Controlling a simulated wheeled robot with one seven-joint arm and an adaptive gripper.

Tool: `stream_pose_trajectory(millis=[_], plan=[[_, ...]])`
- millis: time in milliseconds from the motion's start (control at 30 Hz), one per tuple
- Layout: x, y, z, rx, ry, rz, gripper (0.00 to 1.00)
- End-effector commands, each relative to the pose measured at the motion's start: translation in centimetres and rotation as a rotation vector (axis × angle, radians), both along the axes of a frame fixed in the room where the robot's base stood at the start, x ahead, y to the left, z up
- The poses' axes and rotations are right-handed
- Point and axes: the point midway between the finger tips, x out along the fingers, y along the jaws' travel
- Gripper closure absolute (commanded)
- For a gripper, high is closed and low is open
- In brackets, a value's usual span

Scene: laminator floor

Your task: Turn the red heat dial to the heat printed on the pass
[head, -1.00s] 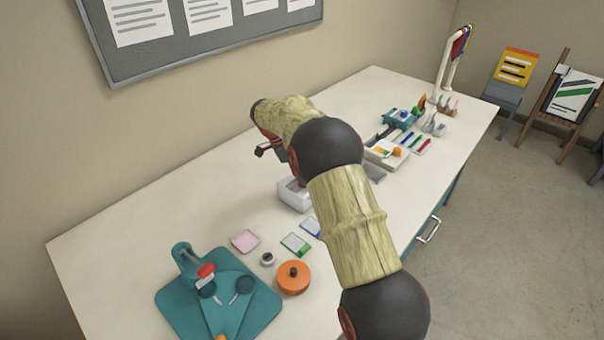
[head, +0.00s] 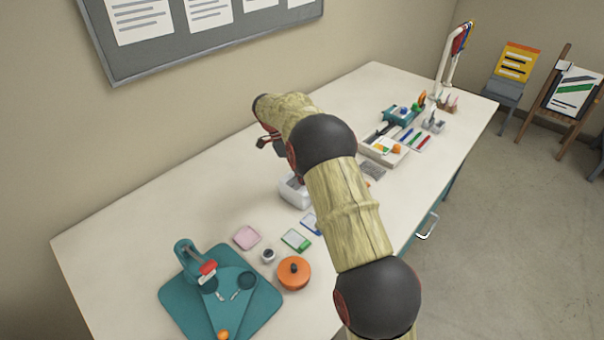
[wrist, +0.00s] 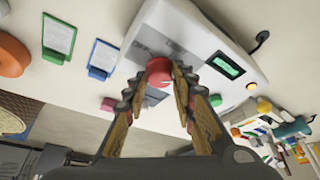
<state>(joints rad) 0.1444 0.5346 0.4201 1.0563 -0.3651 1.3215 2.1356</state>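The red heat dial (wrist: 159,72) is on the sloping face of the white laminator (wrist: 195,30), beside faint grey lettering. A lit green display (wrist: 226,65) is to its right. In the wrist view my gripper (wrist: 159,75) has one finger on each side of the dial, the tips very close to it; I cannot tell whether they press on it. In the head view the white laminator (head: 292,192) is partly hidden by my arm, and the dial is not visible.
A teal board with an arm (head: 262,308), an orange round pot (head: 294,274), a small round jar (head: 268,256) and a pink pad (head: 247,237) lie at the near end of the table. A pen tray (head: 413,139) and other tools are at the far end. The rear left tabletop is clear.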

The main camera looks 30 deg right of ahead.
Motion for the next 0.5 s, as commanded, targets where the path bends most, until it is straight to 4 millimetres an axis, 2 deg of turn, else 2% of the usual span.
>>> stream_pose_trajectory(millis=[300, 500], plan=[[0.0, 0.02, -0.04, 0.0, 0.0, 0.001, 0.57], [-0.01, 0.01, -0.01, 0.0, 0.0, 0.001, 0.57]])
